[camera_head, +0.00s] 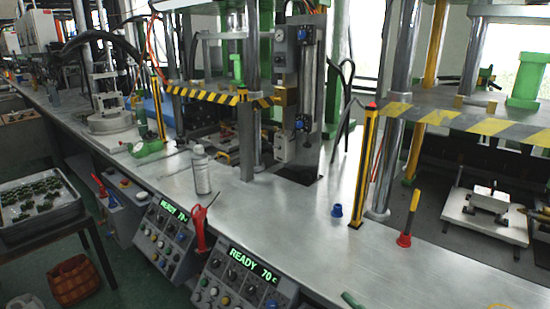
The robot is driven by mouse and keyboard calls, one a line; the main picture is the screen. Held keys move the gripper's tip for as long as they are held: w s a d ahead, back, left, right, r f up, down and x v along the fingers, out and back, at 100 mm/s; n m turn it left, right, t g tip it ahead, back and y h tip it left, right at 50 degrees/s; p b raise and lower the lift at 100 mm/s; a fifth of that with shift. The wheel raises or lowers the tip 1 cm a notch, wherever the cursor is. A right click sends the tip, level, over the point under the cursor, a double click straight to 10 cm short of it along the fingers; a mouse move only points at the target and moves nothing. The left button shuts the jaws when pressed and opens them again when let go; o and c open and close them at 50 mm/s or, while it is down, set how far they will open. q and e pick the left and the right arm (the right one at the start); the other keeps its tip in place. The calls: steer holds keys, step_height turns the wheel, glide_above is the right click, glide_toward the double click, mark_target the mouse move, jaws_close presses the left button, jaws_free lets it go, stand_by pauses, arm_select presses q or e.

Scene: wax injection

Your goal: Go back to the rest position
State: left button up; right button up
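Neither of my grippers nor my arms can be made out in the head view. The long metal workbench (290,225) runs from the far left to the lower right. On it stands the wax injection press, with a grey upright unit (300,85) and a yellow-black striped bar (215,97). Two control panels on the bench front show green text: one panel (240,280) reads READY 70 C, and another panel (165,235) is to its left.
A white spray bottle (202,172), a blue cap (337,211) and a red-based yellow handle (408,222) stand on the bench. A yellow-black post (365,165) rises near the right press. A tray of green parts (40,203) and a reddish basket (75,281) are at left.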

steer(key=s+d+f+m+h, duration=0.2)
steer(key=f+m+h, duration=0.2)
steer(key=f+m, duration=0.15)
steer(key=s+d+f+m+h, duration=0.2)
steer(key=f+m+h, duration=0.25)
steer(key=f, duration=0.25)
steer(key=s+f+m+g+h, duration=0.1)
steer(key=s+f+m+g, duration=0.4)
steer(key=s+f, duration=0.7)
steer(key=shift+s+a+f+m+g, duration=0.4)
steer(key=shift+s+g, duration=0.35)
steer(key=shift+g, duration=0.15)
steer(key=shift+h, duration=0.25)
